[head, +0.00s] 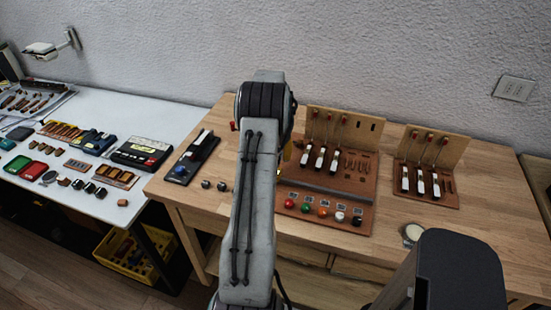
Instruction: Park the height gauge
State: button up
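I cannot pick out the height gauge with certainty. A black tray (188,163) with a long white bar and a blue knob lies on the left part of the wooden bench (420,262). My arm rises through the middle of the head view and covers the bench behind it. My gripper does not show; the arm hides that area. A small yellow piece shows at the arm's right edge, and I cannot tell what it belongs to.
A smaller rack (428,187) stands farther right. Small dark knobs (206,184) lie left of my arm. A white table (110,206) at left is crowded. The bench's right front is mostly clear.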

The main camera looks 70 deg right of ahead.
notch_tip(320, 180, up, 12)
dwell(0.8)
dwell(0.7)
